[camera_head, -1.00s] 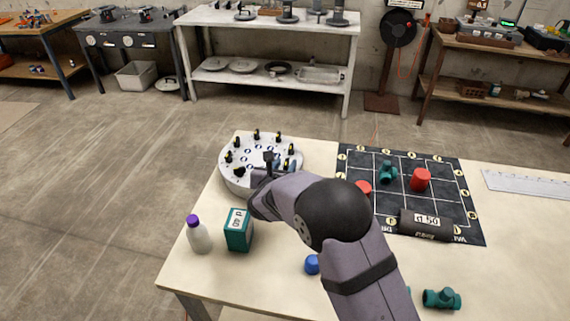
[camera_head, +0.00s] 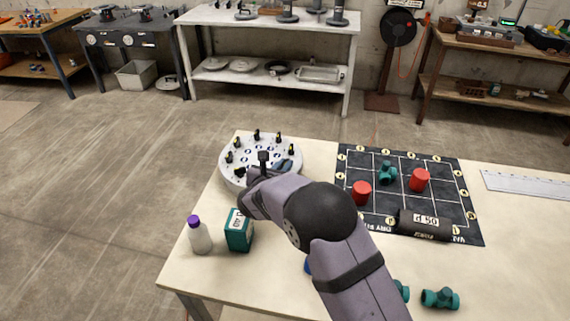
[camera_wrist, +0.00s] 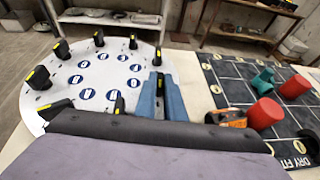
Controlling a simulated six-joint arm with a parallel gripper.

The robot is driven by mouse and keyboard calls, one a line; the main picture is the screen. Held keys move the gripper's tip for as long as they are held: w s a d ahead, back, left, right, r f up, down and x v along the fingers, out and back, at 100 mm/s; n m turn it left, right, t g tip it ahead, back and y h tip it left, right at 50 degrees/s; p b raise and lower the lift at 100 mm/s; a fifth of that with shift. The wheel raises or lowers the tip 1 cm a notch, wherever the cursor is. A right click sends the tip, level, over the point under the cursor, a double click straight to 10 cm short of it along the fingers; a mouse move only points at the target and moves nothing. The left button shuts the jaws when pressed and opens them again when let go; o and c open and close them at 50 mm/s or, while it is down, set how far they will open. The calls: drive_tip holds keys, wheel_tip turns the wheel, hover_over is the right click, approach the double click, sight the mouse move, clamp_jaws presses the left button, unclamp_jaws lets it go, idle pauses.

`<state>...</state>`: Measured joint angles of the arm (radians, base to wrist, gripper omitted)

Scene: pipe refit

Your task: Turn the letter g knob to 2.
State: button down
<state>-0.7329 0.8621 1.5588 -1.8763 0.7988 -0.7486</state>
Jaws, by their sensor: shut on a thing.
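A round white panel (camera_head: 231,182) stands on the table, with several black knobs with yellow marks around its edge and dark blue oval labels inside. It also fills the left of the wrist view (camera_wrist: 104,73). My gripper (camera_wrist: 161,97) has its blue fingers on either side of a dark knob at the panel's right side and is shut on it. The fingers mostly hide this knob, so I cannot read its letter or setting. In the head view, my gripper (camera_head: 284,165) is partly hidden by my own wrist.
A teal box (camera_head: 239,230) and a white bottle with a purple cap (camera_head: 199,236) stand in front of the panel.

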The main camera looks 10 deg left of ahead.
drive_tip(key=shift+a+f+m+g+h, duration=0.1)
drive_tip(key=shift+a+m+g+h, duration=0.1)
drive_tip(key=shift+m+h, duration=0.55)
drive_tip(key=shift+a+f+m+g+h, duration=0.1)
drive_tip(key=shift+m+g+h, duration=0.1)
drive_tip(key=shift+m+h, duration=0.55)
drive_tip(key=shift+a+m+g+h+b, duration=0.1)
drive_tip(key=shift+m+g+h+b, duration=0.25)
drive_tip(key=shift+m+h, duration=0.4)
drive_tip(key=shift+m+g+h+b, duration=0.25)
drive_tip(key=shift+m+h+b, duration=0.1)
drive_tip(key=shift+h, duration=0.3)
drive_tip(key=c, duration=1.8)
unclamp_jaws()
drive_tip(key=shift+r, duration=0.1)
drive_tip(key=shift+c, duration=0.2)
drive_tip(key=shift+w, duration=0.1)
drive_tip(key=shift+b+v, duration=0.8)
drive_tip(key=shift+v, duration=2.9)
